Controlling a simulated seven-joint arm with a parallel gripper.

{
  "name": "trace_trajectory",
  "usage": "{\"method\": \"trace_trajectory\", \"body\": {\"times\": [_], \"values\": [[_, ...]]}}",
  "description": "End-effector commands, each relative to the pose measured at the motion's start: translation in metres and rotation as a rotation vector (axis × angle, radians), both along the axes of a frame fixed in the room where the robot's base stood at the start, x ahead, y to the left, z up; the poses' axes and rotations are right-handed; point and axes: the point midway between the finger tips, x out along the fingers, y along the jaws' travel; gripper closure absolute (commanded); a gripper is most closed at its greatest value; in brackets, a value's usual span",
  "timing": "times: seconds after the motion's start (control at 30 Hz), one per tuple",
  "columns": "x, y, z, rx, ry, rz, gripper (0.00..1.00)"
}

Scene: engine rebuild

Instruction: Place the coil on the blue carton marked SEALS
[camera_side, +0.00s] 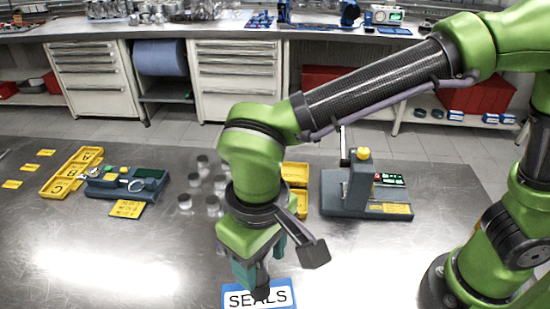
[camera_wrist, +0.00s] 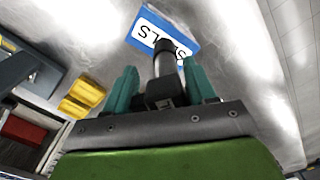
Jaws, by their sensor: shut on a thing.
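The blue carton marked SEALS (camera_side: 232,300) is at the bottom edge of the side view, partly cut off, with a white label on top. It also shows in the wrist view (camera_wrist: 148,22) beyond my fingertips. My gripper (camera_side: 261,265) points down over the carton, its teal fingers shut on the coil. The coil (camera_wrist: 165,62) is a dark, slim cylinder with a blocky black head, held between the fingers. Its lower end (camera_side: 261,292) overlaps the label in the side view. I cannot tell whether it touches the carton. The coil hides part of the lettering.
A grey fixture (camera_side: 340,195) with a yellow-topped post stands to the right. Yellow bins (camera_side: 296,172), several small metal cylinders (camera_side: 184,202) and a dark blue tool tray (camera_side: 105,188) lie behind and left. The bare metal table at the front left is clear.

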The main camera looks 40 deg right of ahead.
Motion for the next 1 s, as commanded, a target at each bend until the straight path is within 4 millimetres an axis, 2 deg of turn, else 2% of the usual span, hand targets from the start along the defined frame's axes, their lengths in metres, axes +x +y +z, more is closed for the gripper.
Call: {"method": "trace_trajectory", "body": {"times": [0.1, 0.2, 0.33, 0.77, 0.8, 0.93, 1.0], "values": [[0.007, 0.010, -0.003, -0.001, 0.000, 0.001, 0.79], [0.006, 0.007, -0.021, -0.003, 0.001, 0.001, 0.79], [0.006, 0.007, -0.035, -0.001, 0.001, 0.000, 0.79], [0.006, 0.007, -0.040, 0.000, 0.000, 0.000, 0.79], [0.006, 0.007, -0.040, 0.000, 0.000, 0.000, 0.39], [0.006, 0.007, -0.040, 0.000, 0.000, 0.000, 0.19], [0.006, 0.007, -0.040, 0.000, 0.000, 0.000, 0.19]]}}
